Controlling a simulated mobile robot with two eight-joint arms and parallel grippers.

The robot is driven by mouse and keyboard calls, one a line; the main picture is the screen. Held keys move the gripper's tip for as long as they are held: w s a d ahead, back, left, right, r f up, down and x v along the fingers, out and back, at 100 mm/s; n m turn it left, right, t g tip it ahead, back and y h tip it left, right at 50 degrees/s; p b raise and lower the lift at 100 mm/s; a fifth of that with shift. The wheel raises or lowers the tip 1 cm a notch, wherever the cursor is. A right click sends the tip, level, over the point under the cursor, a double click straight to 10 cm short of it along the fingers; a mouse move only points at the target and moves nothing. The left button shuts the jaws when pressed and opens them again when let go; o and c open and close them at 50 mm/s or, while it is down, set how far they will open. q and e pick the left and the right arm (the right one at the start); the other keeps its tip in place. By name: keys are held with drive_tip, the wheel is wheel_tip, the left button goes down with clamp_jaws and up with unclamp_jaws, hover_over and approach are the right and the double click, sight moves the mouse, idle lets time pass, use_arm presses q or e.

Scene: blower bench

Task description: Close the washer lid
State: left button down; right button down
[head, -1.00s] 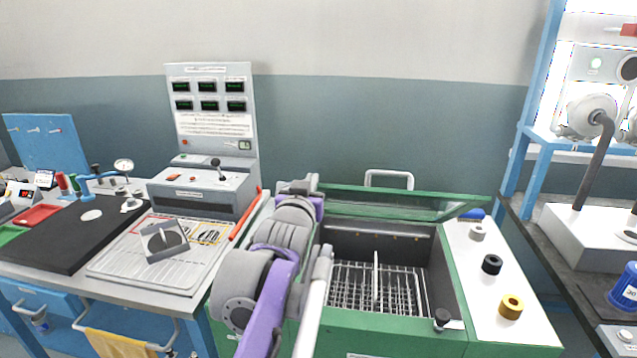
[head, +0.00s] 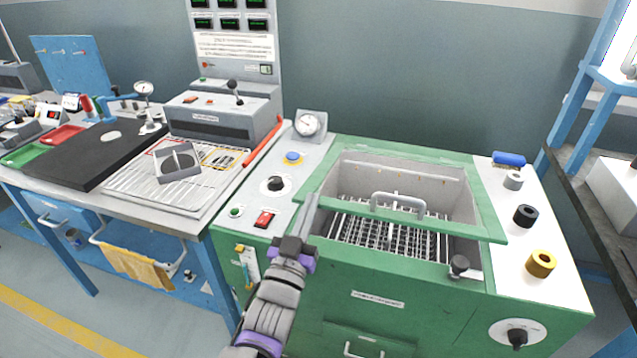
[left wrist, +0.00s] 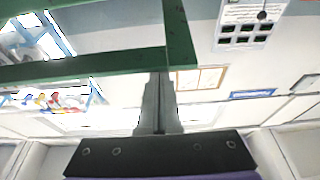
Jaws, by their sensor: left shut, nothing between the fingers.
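The green-framed washer lid (head: 460,224) with its pale handle (head: 397,203) hangs over the washer tub, its front bar standing above the tub's front rim, so it is partly open. The wire basket (head: 390,243) shows through and below it. My left gripper (head: 309,212) is shut and empty, its fingers pointing up at the lid's front left corner. In the left wrist view the shut fingers (left wrist: 160,100) reach the green lid frame (left wrist: 90,68); whether they touch it is hard to tell. My right gripper is not in view.
The green washer body (head: 400,325) has knobs and a red switch (head: 264,219) left of the tub. A black latch-like knob (head: 459,264) stands at the front right rim. Rings (head: 541,263) and a blue item (head: 508,159) sit on the white right top.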

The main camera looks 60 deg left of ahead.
use_arm(q)
drive_tip(key=shift+s+d+f+b, duration=0.15)
drive_tip(key=shift+f+b, duration=0.35)
drive_tip(key=shift+f, duration=0.55)
drive_tip(key=shift+s+d+f+b, duration=0.1)
drive_tip(key=shift+f+b, duration=0.35)
drive_tip(key=shift+f, duration=0.6)
